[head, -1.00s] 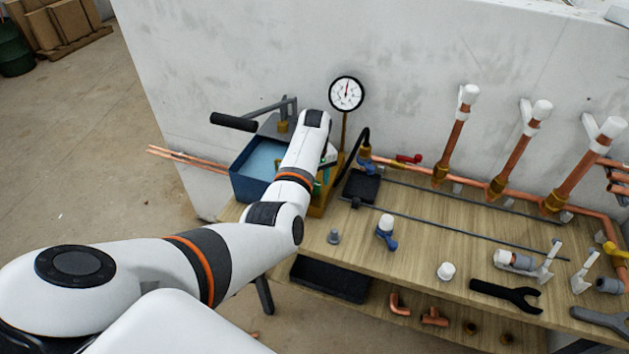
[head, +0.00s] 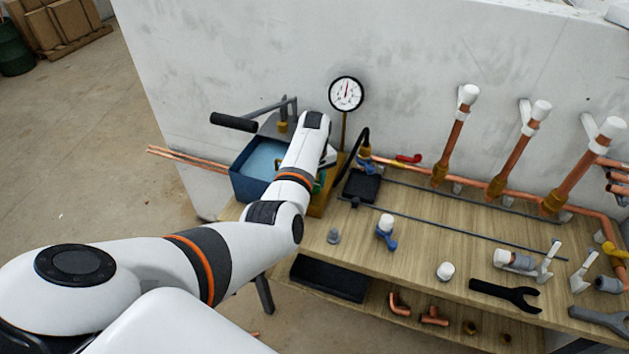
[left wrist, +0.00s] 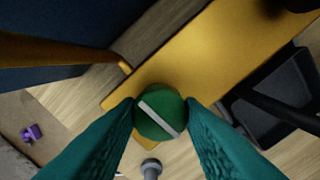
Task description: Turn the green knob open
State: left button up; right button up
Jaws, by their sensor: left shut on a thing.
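The green knob (left wrist: 160,115) is round, with a pale bar across its face. In the left wrist view the bar slants from upper left to lower right. My left gripper (left wrist: 162,102) has its two teal fingers on either side of the knob, shut on it. The knob sits by the yellow block of the test pump. In the head view my left arm covers most of the knob, and only a bit of green (head: 319,183) shows beside the wrist. My right gripper is not in view.
The blue water tank (head: 246,182) and the pump's black-handled lever (head: 233,121) stand left of my wrist. The pressure gauge (head: 346,93) rises behind it. A black tray (head: 362,186) lies to the right. Copper risers and loose fittings occupy the bench farther right.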

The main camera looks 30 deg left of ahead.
pick_arm(q)
jog(key=n+p, duration=0.1)
jog(key=n, duration=0.3)
jog(key=shift+r, duration=0.15)
jog(key=n+p, duration=0.1)
jog(key=n, duration=0.2)
jog(key=shift+n, duration=0.3)
jog(key=n, duration=0.4)
jog(key=shift+n, duration=2.8)
jog(key=o, duration=1)
notch_tip(320, 180, up, 12)
jog(key=b, duration=0.2)
